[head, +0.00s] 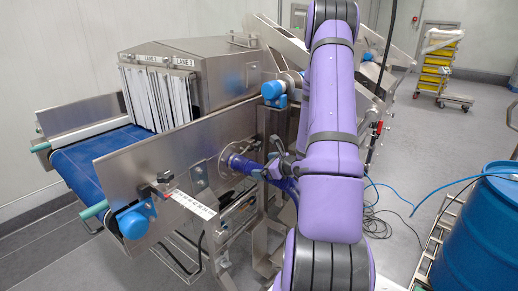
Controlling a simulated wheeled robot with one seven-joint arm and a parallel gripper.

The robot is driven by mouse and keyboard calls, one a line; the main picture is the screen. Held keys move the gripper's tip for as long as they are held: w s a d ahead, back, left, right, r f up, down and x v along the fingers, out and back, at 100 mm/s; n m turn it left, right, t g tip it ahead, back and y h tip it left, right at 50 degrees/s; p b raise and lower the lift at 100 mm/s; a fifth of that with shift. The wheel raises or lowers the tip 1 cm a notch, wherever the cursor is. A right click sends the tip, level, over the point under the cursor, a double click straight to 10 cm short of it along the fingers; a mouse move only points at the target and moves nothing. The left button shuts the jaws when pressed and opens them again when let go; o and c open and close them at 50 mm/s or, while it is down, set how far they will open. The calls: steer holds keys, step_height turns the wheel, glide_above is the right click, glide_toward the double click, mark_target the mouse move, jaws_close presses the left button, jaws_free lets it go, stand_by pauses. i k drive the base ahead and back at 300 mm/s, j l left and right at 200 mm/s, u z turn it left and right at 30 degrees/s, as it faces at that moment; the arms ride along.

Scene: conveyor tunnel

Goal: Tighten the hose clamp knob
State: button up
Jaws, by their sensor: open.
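A blue-purple hose (243,164) joins a round metal flange on the steel side wall of the conveyor, near the middle of the head view. It runs right and down behind my purple arm. Small dark parts sit along the hose near its flange end. I cannot clearly make out which of them is the clamp knob. My gripper (274,158) shows only in part at the left edge of my arm, close by the hose. It is open, and I see nothing held in it. My forearm hides the rest of it.
The conveyor with its blue belt (88,163) and steel tunnel with strip curtain (158,98) fills the left. A blue drum (485,235) stands at the right edge. A blue cable (412,212) crosses the floor. A cart with yellow crates (437,70) stands far back.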

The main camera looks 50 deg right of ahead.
mark_target(258, 146)
steer(key=i+z, duration=0.25)
steer(key=z, duration=0.25)
steer(key=i+j+z, duration=0.1)
steer(key=i+z, duration=0.2)
steer(key=z, duration=0.15)
